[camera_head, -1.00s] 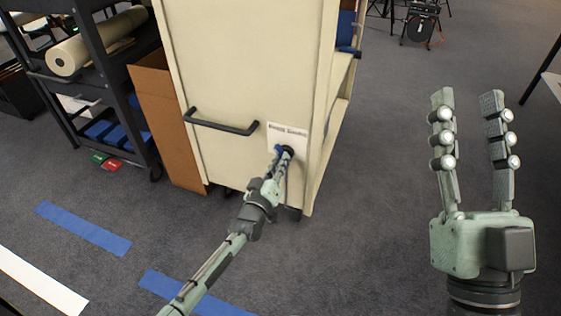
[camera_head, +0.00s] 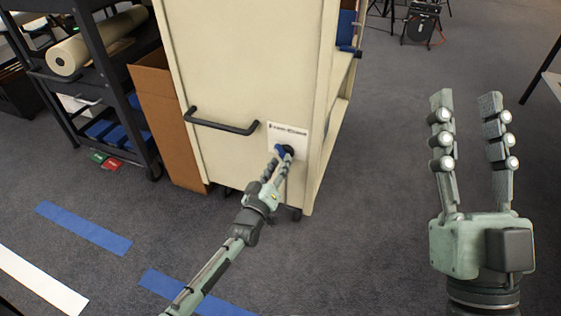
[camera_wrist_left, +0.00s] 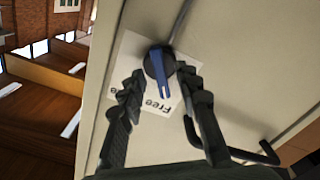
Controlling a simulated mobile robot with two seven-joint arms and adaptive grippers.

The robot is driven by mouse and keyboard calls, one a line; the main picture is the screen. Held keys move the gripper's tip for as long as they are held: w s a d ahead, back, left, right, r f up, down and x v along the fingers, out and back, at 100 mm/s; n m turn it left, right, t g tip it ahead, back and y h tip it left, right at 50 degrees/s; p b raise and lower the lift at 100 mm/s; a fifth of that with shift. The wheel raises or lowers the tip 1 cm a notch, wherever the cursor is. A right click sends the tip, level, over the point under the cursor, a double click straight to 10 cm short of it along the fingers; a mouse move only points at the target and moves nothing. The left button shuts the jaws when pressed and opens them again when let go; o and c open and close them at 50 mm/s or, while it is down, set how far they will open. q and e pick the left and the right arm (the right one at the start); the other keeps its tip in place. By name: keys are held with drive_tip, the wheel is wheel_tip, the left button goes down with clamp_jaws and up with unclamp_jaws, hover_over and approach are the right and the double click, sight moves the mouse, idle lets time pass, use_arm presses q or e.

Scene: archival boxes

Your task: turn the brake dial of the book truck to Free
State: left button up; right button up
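The book truck (camera_head: 235,70) is a tall cream cabinet. Other lettering is partly hidden by a finger. My left gripper (camera_head: 276,162) is open, its fingers apart on either side of the pointer, with visible gaps; it also shows in the left wrist view (camera_wrist_left: 164,88). My right gripper (camera_head: 466,97) is open, empty and away from the truck.
A black handle (camera_head: 221,127) juts from the truck's end panel, left of the dial. A cardboard sheet or box (camera_head: 172,130) and a dark shelf cart (camera_head: 100,75) stand at the left.

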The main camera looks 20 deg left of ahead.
use_arm(q)
drive_tip(key=s, duration=0.6)
drive_tip(key=shift+a, duration=0.1)
